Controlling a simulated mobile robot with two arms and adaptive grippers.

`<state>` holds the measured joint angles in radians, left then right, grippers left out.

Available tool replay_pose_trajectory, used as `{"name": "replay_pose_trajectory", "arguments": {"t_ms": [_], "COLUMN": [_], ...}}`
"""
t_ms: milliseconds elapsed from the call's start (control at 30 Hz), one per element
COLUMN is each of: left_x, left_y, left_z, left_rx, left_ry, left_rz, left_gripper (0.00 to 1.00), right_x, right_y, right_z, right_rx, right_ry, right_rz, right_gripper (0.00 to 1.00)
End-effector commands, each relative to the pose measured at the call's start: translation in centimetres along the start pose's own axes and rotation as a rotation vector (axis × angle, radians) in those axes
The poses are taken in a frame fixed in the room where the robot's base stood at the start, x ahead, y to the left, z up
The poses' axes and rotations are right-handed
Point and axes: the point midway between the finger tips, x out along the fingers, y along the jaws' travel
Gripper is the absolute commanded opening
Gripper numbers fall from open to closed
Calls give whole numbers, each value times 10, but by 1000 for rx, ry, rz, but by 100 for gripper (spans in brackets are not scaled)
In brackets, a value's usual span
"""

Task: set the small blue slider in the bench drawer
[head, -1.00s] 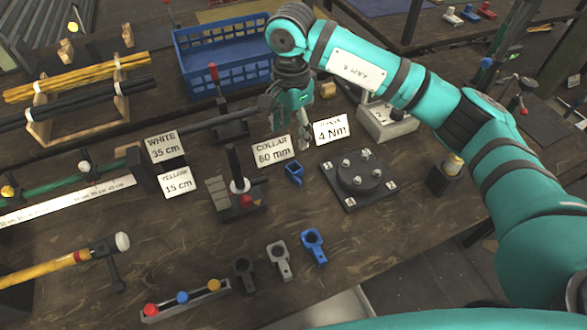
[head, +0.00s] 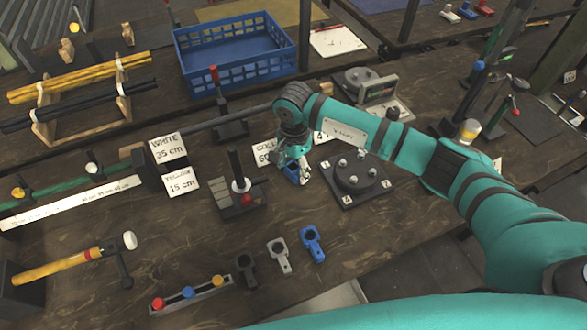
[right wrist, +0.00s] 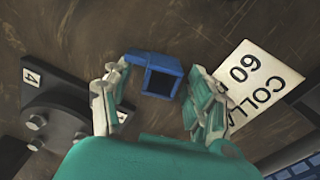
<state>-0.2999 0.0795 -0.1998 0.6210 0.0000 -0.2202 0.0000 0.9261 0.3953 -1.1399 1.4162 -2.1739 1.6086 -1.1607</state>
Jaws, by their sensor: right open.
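The small blue slider (head: 296,177) stands on the bench left of the round bolted plate, partly hidden by my right gripper (head: 294,168). In the right wrist view the slider (right wrist: 160,76) shows as a blue, square, hollow piece with a dark opening. It lies between the two open fingers of my right gripper (right wrist: 158,90), with bare bench visible on both sides of it. My left gripper is not in view. A pale panel (head: 340,302) shows below the front bench edge; I cannot tell whether it is the drawer.
The bolted round plate (head: 355,175) sits right of the gripper and the collar card (right wrist: 252,80) beside it. A lever press (head: 238,190) stands to the left. Blue, grey and dark ring-ended pieces (head: 313,243) lie nearer the front edge. A blue crate (head: 235,68) stands behind.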

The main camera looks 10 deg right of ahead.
Motion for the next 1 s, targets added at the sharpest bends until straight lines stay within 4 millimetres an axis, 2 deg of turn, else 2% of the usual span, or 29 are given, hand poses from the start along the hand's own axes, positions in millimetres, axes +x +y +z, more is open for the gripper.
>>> {"name": "replay_pose_trajectory", "arguments": {"t_ms": [200, 600, 867, 1000], "left_x": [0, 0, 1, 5], "left_y": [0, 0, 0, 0], "left_z": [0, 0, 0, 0], "left_rx": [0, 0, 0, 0], "left_ry": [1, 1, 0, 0], "left_rz": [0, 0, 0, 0], "left_gripper": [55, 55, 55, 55], "right_x": [1, 0, -1, -9], "right_y": [0, 0, -1, -1], "right_z": [0, 0, 0, 0], "right_rx": [-1, -1, 0, -1], "right_ry": [0, 0, 0, 1], "right_rz": [-2, -1, -2, -5], "right_gripper": [59, 6, 6, 6]}}
